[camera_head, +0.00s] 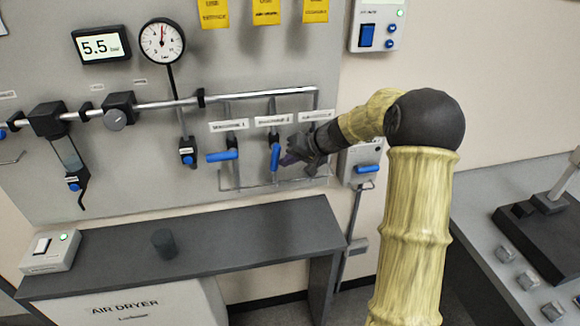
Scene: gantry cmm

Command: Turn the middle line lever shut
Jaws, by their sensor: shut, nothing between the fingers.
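The middle line lever (275,157) is a blue handle under the middle of three white labels, hanging nearly straight down along its vertical pipe. My gripper (290,160) is dark and shut with nothing in it, just right of that handle. I cannot tell whether its fingers touch the handle. The left line lever (222,155) is blue and lies roughly level, across its pipe. The third line's lever is hidden behind my gripper.
The dial gauge (162,42) and a display reading 5.5 (101,45) are above the main pipe (160,104). A dark bench (230,240) stands below the panel, with a small dark cylinder (164,243) on it.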

